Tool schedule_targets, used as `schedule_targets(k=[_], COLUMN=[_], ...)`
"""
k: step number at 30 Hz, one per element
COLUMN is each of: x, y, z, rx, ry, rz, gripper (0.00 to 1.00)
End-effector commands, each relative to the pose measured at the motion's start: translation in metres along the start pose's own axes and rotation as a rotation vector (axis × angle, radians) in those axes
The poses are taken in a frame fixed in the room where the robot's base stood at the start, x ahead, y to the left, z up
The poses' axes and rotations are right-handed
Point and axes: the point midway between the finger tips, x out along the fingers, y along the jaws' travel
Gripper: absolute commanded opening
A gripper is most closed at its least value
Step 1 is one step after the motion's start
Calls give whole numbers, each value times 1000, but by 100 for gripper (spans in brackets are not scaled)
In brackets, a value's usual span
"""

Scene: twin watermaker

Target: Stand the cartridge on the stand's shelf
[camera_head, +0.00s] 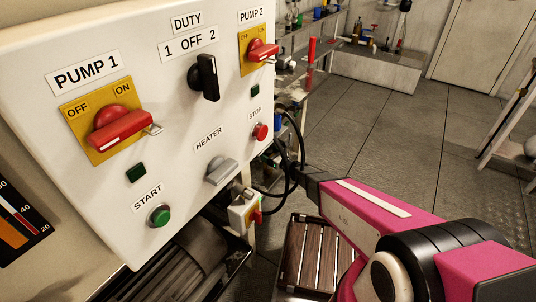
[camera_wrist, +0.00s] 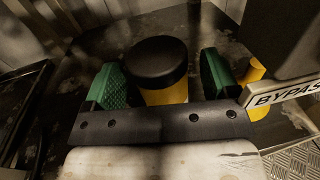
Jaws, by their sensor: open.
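In the wrist view, an upright cylinder with a black cap and a yellow body (camera_wrist: 163,62), which looks like the cartridge, stands over a dark, worn surface (camera_wrist: 110,42). My gripper (camera_wrist: 160,80) is open, with one green finger pad on each side of the cylinder. Small gaps show between the pads and the body. The cylinder's lower end is hidden, so its contact with the surface cannot be seen. I cannot tell whether the dark surface is the stand's shelf. In the head view my gripper is hidden behind the control panel.
A yellow part (camera_wrist: 257,88) and a BYPASS label (camera_wrist: 284,94) are close to the right finger. In the head view, a white control panel (camera_head: 165,80) with switches fills the left. A slatted wooden top (camera_head: 305,258) is below my arm. Floor (camera_head: 390,125) is clear at centre right.

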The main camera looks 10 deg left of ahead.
Motion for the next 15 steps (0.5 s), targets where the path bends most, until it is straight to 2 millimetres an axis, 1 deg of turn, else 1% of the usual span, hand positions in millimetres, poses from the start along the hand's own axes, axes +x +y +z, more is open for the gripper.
schedule_targets(k=[1, 9, 12, 15], x=[-12, -66, -83, -95], y=[1, 1, 1, 0], z=[2, 2, 2, 1], rx=[0, 0, 1, 1], ry=[0, 1, 0, 1], rz=[-1, -3, -3, -2], gripper=[81, 81, 81, 81])
